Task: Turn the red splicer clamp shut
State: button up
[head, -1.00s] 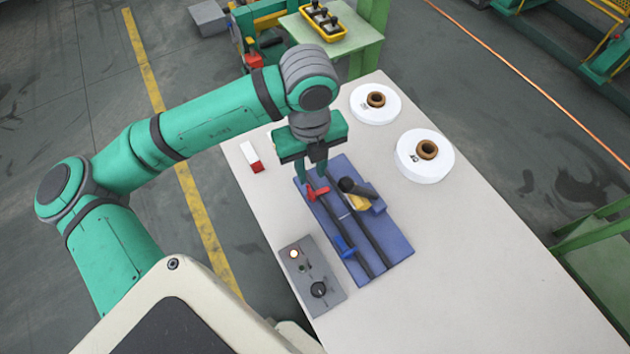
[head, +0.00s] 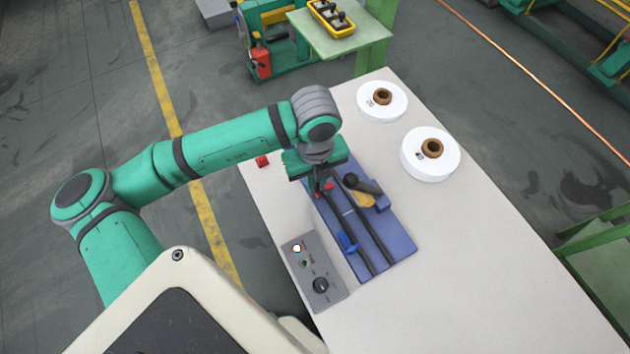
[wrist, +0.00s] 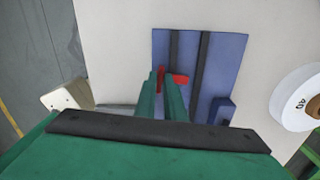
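The red splicer clamp (head: 328,186) is at the far end of the left dark rail on the blue splicer base (head: 390,235). My gripper (head: 321,187) points down over the clamp. Its two green fingers (wrist: 160,80) are close together with red between their tips, so it appears shut on the clamp. The fingers hide part of the clamp.
A black-knobbed lever with a yellow part (head: 364,199) stands close to the right of my gripper. A grey control box (head: 330,293) lies at the table's near left edge. Two white reels (head: 381,101) (head: 428,160) stand at the back right. The right table surface is clear.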

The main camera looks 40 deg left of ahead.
grip_shut()
jog(key=shift+n, duration=0.8)
jog(key=o, duration=0.6)
grip_release()
jog(key=shift+c, duration=0.2)
notch_tip(320, 180, up, 11)
jog(key=shift+f, duration=0.1)
